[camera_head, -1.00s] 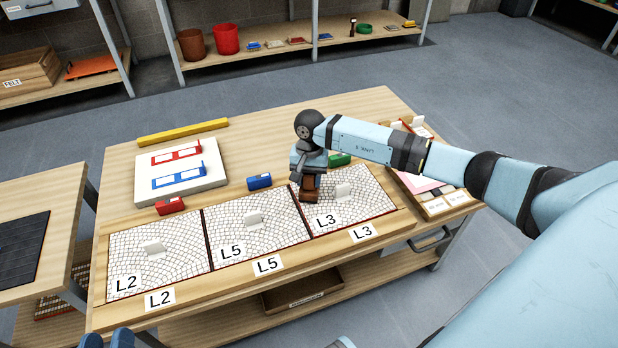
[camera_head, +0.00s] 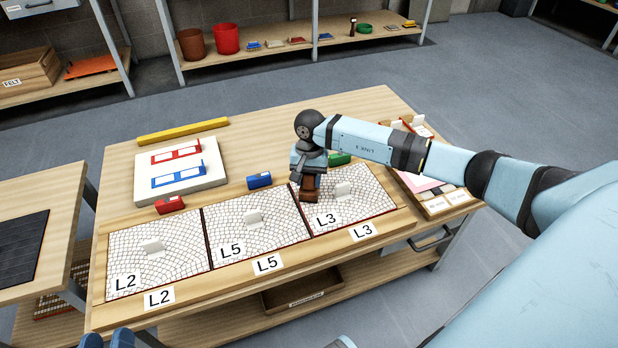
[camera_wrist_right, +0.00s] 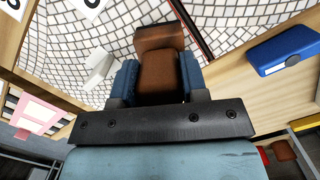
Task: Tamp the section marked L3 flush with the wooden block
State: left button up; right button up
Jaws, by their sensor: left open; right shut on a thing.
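The L3 section (camera_head: 362,205) is the right-hand panel of white mosaic in the table-top frame, with a small white upright tab (camera_head: 343,190) on it. My right gripper (camera_head: 309,178) is over its left edge, pointing down, shut on the brown wooden block (camera_head: 307,194). In the right wrist view the block (camera_wrist_right: 160,38) is between the blue fingers, over the white tiles close to the dark red divider. I cannot tell whether it touches the tiles. My left gripper (camera_head: 106,339) only just shows at the bottom left edge, open and empty.
The L5 panel (camera_head: 275,236) and L2 panel (camera_head: 185,262) lie to the left, each with a white tab. Red (camera_head: 170,205), blue (camera_head: 259,181) and green (camera_head: 339,159) blocks stand behind the panels. A white board (camera_head: 205,181) and a yellow bar (camera_head: 183,131) lie further back.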

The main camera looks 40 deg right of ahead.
pick_arm(q)
jog(key=shift+r, duration=0.1)
pick_arm(e)
jog(key=shift+r+p, duration=1.85)
jog(key=shift+r, duration=1.6)
pick_arm(q)
notch_tip(320, 180, up, 4)
jog(key=shift+f, duration=0.25)
jog(key=shift+f, duration=0.1)
notch_tip(320, 180, down, 7)
jog(key=a+g+y, duration=0.2)
pick_arm(e)
jog(key=shift+f+b, duration=0.35)
jog(key=shift+f, duration=0.05)
notch_tip(320, 180, down, 4)
jog(key=b, duration=0.3)
jog(key=shift+f, duration=0.1)
pick_arm(q)
notch_tip(320, 180, up, 7)
jog(key=d+t+h, duration=0.3)
jog(key=shift+b, duration=0.3)
pick_arm(e)
jog(key=shift+f, duration=0.4)
